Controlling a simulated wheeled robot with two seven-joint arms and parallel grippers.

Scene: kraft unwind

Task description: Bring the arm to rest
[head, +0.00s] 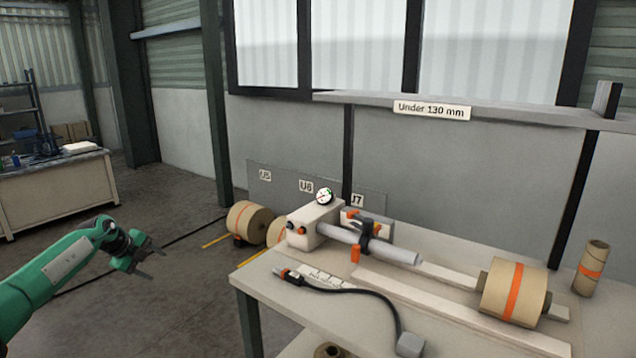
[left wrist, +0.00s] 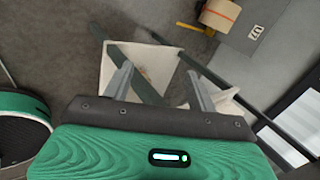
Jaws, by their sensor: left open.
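My left arm is green and comes in from the lower left of the head view. Its gripper (head: 152,262) is open and empty, held in the air over the floor, left of the workbench (head: 275,308) and apart from it. In the left wrist view the two grey fingers of the gripper (left wrist: 160,90) stand apart with nothing between them. My right gripper is not in either view.
The bench carries a grey shaft (head: 370,243) on a white unit, a black hose (head: 360,292), and a kraft roll (head: 514,292) with an orange band. Another table (head: 60,190) stands far left. Floor around my gripper is clear.

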